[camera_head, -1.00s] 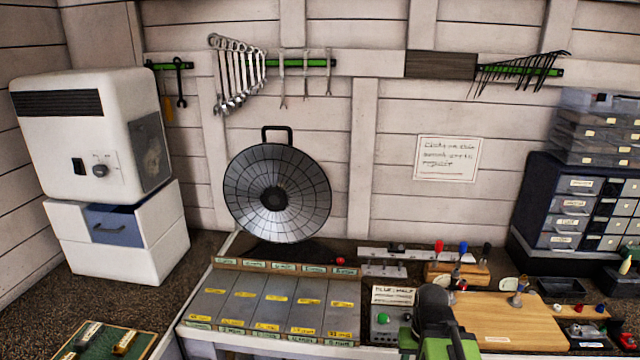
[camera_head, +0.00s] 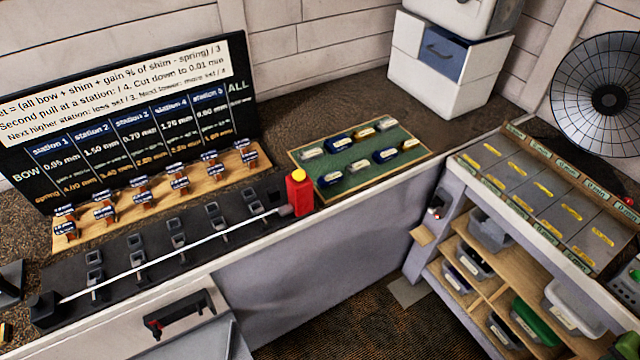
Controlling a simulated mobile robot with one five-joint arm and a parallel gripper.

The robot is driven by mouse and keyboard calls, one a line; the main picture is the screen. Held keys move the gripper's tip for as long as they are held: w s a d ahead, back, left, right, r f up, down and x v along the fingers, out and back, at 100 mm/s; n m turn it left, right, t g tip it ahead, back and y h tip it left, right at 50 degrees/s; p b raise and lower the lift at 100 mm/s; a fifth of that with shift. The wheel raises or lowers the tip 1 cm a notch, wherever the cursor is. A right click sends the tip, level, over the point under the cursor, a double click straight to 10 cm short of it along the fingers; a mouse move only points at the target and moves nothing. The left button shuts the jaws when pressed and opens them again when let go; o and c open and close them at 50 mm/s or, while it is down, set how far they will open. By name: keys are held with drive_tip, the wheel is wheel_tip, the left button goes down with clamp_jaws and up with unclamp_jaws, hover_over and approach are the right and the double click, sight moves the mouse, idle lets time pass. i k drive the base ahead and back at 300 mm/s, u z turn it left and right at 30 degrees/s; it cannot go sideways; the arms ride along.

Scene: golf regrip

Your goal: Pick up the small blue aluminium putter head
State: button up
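A green mat (camera_head: 372,170) with a wooden rim lies on the bench in the middle. Several small putter heads in silver, brass and blue rest on it in two rows, with pale labels too small to read. One blue head (camera_head: 340,143) is in the back row. Another blue head (camera_head: 385,156) is in the front row, and a dark bluish head (camera_head: 329,180) lies at its left end. I cannot tell which is aluminium or which is the small one. My gripper is not in view.
A red post (camera_head: 299,194) with a yellow top stands left of the mat, at the end of a white rod over a black rail. A wooden rack (camera_head: 100,236) and a black board (camera_head: 95,170) are behind. A white drawer box (camera_head: 440,75) stands behind right. Below right are open shelves (camera_head: 500,275).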

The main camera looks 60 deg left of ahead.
sight(334, 177)
drive_tip(key=u, duration=0.6)
drive_tip(key=i, duration=0.5)
drive_tip(key=u, duration=1.9)
